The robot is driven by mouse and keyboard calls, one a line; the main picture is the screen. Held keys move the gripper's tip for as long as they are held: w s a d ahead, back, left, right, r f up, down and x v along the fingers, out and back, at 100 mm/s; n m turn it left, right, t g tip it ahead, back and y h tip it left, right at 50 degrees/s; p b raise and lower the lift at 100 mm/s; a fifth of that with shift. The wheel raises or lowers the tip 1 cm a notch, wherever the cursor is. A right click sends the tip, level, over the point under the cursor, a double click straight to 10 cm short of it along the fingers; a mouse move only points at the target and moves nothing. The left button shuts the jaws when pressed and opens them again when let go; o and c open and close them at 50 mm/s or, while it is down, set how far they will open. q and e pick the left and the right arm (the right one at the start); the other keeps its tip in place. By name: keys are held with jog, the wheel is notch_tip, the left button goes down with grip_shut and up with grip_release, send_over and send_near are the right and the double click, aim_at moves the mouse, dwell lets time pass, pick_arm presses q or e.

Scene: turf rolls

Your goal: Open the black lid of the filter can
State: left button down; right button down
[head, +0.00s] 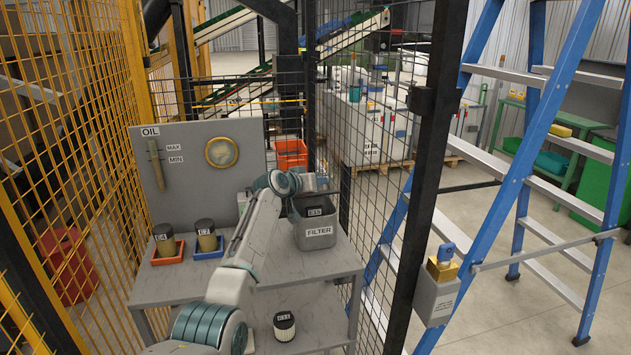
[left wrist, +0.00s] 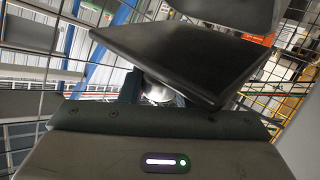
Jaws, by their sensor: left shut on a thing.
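The grey filter can (head: 319,242), labelled FILTER, stands at the right side of the grey bench. A small E15 label (head: 314,211) shows at its dark top; I cannot tell exactly what it is fixed to. My left gripper (head: 318,183) is at the can's back upper edge and shut on the black lid. In the left wrist view the black lid (left wrist: 185,58) is a flat, tilted plate right in front of the gripper. The fingertips are mostly hidden by it. How far the lid stands from the can is hard to tell. My right gripper is out of view.
Filters in a red tray (head: 167,253) and a blue tray (head: 207,250) stand left on the bench (head: 270,285). Another filter (head: 284,326) stands on the lower shelf. An OIL panel (head: 200,180) rises behind. A black fence post (head: 425,180) and blue ladder (head: 545,150) are right.

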pick_arm(q)
jog(key=shift+w+a+r+n+g, duration=0.15)
jog(key=shift+w+r+n+g, duration=0.25)
jog(key=shift+w+n+g, duration=0.15)
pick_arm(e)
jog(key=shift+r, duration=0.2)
pick_arm(q)
jog(key=c, duration=1.1)
grip_release()
jog(key=shift+w, duration=0.1)
jog(key=b+v, duration=0.2)
jog(key=v, duration=0.9)
jog(key=shift+w, duration=0.1)
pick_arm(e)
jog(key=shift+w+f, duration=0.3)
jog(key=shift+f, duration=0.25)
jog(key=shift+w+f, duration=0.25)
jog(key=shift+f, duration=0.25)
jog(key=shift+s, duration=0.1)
